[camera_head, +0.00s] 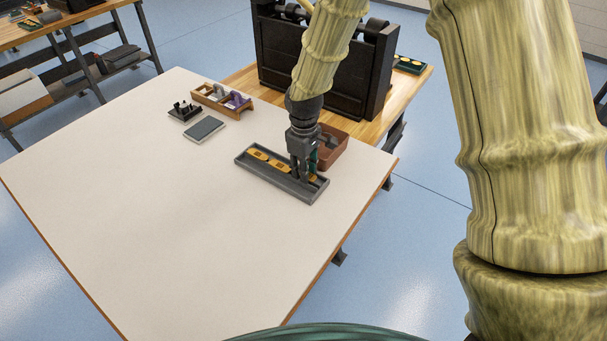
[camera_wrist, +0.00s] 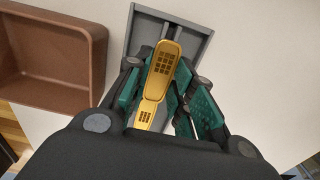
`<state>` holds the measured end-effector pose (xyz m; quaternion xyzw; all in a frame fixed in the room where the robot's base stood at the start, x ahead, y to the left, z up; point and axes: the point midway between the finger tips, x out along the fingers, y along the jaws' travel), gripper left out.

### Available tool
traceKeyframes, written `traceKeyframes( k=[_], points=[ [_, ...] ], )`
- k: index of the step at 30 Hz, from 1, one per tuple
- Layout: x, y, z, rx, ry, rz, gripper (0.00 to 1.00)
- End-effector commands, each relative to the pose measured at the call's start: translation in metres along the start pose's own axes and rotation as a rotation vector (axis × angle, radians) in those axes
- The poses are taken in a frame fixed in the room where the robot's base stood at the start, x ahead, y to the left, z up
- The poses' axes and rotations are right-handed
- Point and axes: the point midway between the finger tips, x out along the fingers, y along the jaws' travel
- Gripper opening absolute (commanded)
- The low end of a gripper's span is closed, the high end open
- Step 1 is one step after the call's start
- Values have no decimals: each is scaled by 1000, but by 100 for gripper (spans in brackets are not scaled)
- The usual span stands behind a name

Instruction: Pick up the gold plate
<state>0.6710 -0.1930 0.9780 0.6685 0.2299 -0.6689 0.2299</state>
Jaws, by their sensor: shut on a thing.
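My gripper (camera_head: 303,176) points down over the long grey tray (camera_head: 268,182) on the white table. It is shut on a gold plate (camera_wrist: 160,70), which lies lengthwise between the green-padded fingers in the wrist view. This plate is a long shape with wide ends, a narrow middle and dark grid marks. The grey tray also shows behind it (camera_wrist: 203,45). In the head view, gold pieces (camera_head: 267,158) lie along the tray left of my gripper. The gripper partly hides the tray's right end. I cannot tell whether the held plate is clear of the tray floor.
A brown bin (camera_head: 333,149) stands close behind the tray, also large at left in the wrist view (camera_wrist: 50,60). A wooden organizer (camera_head: 222,100), a dark stand (camera_head: 184,111) and a flat grey device (camera_head: 205,129) sit further back left. The table's front and left are clear.

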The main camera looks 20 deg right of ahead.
Motion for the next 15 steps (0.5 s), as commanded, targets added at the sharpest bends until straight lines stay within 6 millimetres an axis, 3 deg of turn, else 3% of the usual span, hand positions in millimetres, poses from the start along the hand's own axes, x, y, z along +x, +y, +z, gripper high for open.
traceKeyframes(
  k=[7, 15],
  points=[
    [-22, 0, 0, 0, 3, 1, 5],
    [-23, 12, -48, -1, 3, 2, 5]
  ],
)
